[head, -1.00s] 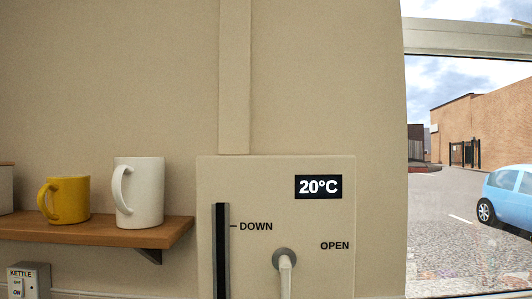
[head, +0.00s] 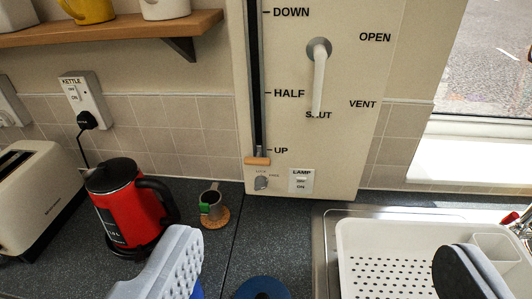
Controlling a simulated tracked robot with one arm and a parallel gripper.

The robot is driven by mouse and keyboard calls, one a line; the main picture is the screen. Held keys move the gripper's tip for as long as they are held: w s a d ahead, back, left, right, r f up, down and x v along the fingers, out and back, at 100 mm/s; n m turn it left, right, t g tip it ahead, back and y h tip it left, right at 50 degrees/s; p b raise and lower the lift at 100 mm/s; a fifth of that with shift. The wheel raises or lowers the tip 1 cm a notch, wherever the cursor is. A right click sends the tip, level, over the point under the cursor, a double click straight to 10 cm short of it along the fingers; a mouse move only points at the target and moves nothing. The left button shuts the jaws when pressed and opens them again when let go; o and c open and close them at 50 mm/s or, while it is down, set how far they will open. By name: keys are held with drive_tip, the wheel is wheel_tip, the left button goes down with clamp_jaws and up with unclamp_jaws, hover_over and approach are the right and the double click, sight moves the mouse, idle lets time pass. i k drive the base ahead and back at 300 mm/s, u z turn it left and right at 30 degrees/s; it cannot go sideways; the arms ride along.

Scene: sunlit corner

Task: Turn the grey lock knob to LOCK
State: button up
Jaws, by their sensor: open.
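I cannot tell which mark the knob points at. The slider handle sits at the bottom of its black track (head: 256,90), beside UP. My gripper (head: 318,255) is open and empty, its two fingers wide apart at the bottom of the view, nearer to me and lower in the picture than the knob.
A white lever (head: 319,80) hangs down towards SHUT. A lamp switch (head: 301,181) is right of the knob. A red kettle (head: 130,208), a small metal cup (head: 211,201) and a toaster (head: 40,205) stand left. A white drainer (head: 350,236) lies right. A shelf (head: 110,29) is above.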

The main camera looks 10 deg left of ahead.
sight(261, 182)
drive_tip(key=z, duration=1.5)
drive_tip(key=k, duration=0.8)
drive_tip(key=u, duration=1.15)
drive_tip(key=i, duration=1)
drive_tip(key=z, duration=0.05)
